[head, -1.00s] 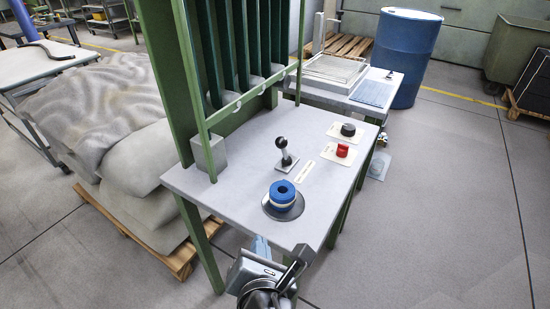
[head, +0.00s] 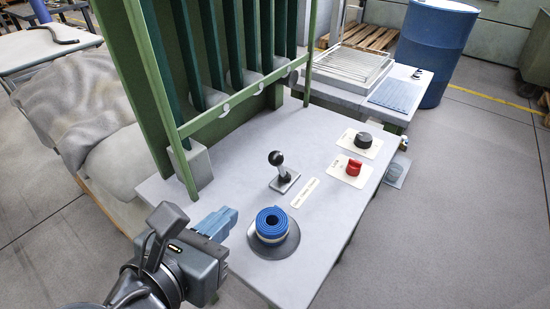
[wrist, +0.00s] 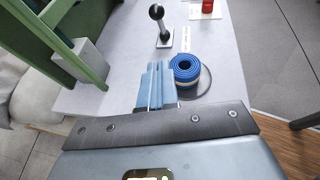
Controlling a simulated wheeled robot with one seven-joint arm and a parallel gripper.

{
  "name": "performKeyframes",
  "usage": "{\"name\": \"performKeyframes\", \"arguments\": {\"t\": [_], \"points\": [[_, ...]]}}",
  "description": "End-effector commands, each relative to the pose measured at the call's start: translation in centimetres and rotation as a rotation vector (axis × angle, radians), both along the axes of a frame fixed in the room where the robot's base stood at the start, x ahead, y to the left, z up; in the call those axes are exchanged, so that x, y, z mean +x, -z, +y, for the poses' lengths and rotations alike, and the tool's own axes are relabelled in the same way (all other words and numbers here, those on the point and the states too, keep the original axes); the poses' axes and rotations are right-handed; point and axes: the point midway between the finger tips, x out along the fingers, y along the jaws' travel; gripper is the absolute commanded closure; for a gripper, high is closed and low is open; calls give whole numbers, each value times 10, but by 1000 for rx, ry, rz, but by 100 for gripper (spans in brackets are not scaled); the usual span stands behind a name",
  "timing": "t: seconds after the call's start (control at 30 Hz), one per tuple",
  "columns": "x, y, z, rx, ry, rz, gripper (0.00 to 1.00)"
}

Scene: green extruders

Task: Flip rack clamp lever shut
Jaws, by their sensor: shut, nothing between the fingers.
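The lever (head: 278,168) has a black ball knob on a short shaft and stands near upright on a small metal plate on the light grey table (head: 325,190). It also shows in the wrist view (wrist: 161,26), ahead of my fingers. The green rack (head: 150,90) stands behind and left of it. My gripper (head: 224,218) has blue fingers and is shut and empty, near the table's front left edge. In the wrist view my fingertips (wrist: 158,68) point towards the lever, clearly short of it and apart from it.
A blue coil (head: 271,222) sits on a round grey disc right of my gripper. A red knob (head: 354,167) and a black knob (head: 364,140) are on labelled plates further right. A grey block (head: 193,165) stands at the rack's foot. Covered sacks (head: 75,115) lie left.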

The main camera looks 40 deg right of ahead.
Motion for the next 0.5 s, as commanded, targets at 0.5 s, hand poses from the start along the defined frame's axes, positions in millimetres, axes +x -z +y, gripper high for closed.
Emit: {"name": "performKeyframes", "arguments": {"t": [0.5], "points": [[3, 3, -6, -2, 3, 3, 100]]}}
